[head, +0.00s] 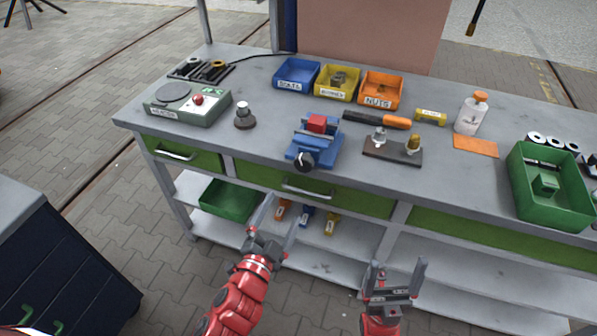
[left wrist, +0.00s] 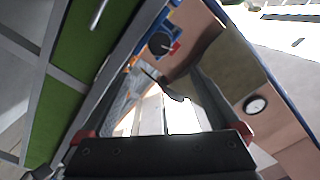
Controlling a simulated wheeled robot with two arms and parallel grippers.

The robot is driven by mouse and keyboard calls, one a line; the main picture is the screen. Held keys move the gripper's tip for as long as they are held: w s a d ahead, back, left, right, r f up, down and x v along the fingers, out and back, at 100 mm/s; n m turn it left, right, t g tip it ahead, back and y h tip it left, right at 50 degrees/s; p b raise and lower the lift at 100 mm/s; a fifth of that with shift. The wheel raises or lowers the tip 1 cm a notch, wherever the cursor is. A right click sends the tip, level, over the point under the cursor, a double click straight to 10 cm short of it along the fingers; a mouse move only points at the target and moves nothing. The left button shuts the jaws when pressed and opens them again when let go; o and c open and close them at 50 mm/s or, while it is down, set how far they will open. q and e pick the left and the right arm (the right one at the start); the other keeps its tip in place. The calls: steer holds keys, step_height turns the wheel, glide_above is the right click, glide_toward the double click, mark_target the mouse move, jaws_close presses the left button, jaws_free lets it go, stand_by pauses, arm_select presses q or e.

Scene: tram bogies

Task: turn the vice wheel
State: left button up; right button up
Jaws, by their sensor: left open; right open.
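The vice (head: 315,140) is blue with a red block between its jaws. It stands near the front edge of the grey workbench. Its black wheel (head: 304,162) faces the front edge; the wheel also shows in the left wrist view (left wrist: 160,44), near the top. My left gripper (head: 275,222) is open and empty, below and in front of the vice, before the drawers. My right gripper (head: 396,272) is open and empty, lower and further right, in front of the lower shelf. Neither gripper touches the vice.
The workbench (head: 262,150) carries a heater box (head: 187,104), small parts bins (head: 337,82), a file (head: 376,119), a brown fixture (head: 392,150) and a large green crate (head: 548,190). A drawer handle (head: 306,190) juts out below the vice. A dark cabinet (head: 60,265) stands at the left.

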arm_select(q)
steer(key=n, duration=0.5)
steer(key=n+b, duration=0.5)
steer(key=b, duration=0.2)
glide_toward(302, 166)
steer(key=p+x, duration=0.1)
steer(key=x, duration=1)
steer(key=shift+f, duration=0.1)
steer(key=c, duration=1.4)
